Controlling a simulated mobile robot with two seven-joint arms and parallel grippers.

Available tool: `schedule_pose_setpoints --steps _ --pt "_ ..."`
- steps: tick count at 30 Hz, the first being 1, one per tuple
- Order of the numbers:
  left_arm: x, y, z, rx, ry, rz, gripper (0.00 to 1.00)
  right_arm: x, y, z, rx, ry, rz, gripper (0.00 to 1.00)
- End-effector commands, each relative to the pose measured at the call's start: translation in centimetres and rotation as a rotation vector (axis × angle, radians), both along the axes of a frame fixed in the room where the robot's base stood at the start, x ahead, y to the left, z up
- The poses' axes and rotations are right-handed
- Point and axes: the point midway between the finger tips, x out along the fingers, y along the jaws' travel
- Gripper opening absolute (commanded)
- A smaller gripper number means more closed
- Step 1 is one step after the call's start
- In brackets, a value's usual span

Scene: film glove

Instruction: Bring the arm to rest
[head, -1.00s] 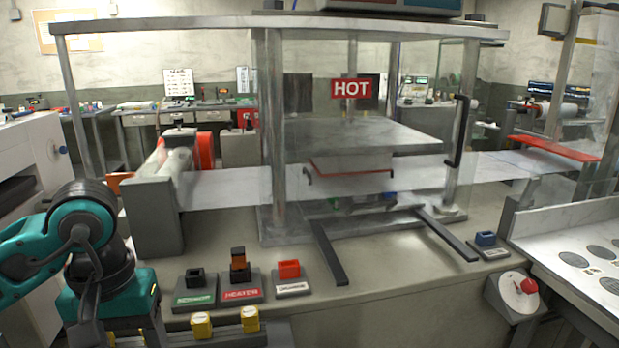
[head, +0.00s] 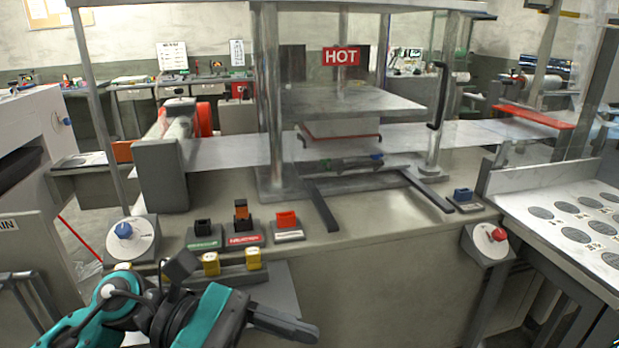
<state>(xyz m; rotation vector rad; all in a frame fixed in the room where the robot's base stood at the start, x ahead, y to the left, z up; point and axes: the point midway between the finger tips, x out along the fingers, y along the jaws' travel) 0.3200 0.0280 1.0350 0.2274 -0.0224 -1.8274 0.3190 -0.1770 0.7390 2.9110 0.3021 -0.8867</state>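My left arm, teal and black, comes in at the lower left of the head view. My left gripper (head: 290,325) points right, low in front of the bench. Its dark fingers overlap from this angle, so I cannot tell whether they are open or shut. I see nothing held in it. A small teal piece of my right arm shows at the bottom right corner. My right gripper is out of the frame.
The bench carries a glass-sided press with a HOT sign (head: 341,57) and a film sheet (head: 225,151). Switch blocks with a red one (head: 287,219), a blue knob (head: 123,230) and a red knob (head: 498,235) line the front. A disc tray (head: 515,181) stands right.

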Motion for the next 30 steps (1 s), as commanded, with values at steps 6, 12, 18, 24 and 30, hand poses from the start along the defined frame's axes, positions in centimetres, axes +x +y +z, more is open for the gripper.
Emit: schedule_pose_setpoints --steps 6,12,18,24,30 --pt "5.4 0.8 1.9 -0.513 0.939 0.348 0.64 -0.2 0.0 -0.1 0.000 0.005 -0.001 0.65" --pt "10.3 7.4 -6.7 -0.997 1.866 0.599 0.64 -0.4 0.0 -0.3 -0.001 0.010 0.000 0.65" --pt "7.3 12.8 -19.9 -1.491 2.604 0.755 0.64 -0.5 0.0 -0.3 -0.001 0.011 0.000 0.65" --pt "1.6 14.6 -27.8 1.379 -2.210 -0.609 0.64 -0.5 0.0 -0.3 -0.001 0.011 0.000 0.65" --pt "-0.6 15.0 -30.0 1.335 -2.066 -0.558 0.64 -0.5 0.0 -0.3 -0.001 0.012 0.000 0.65"
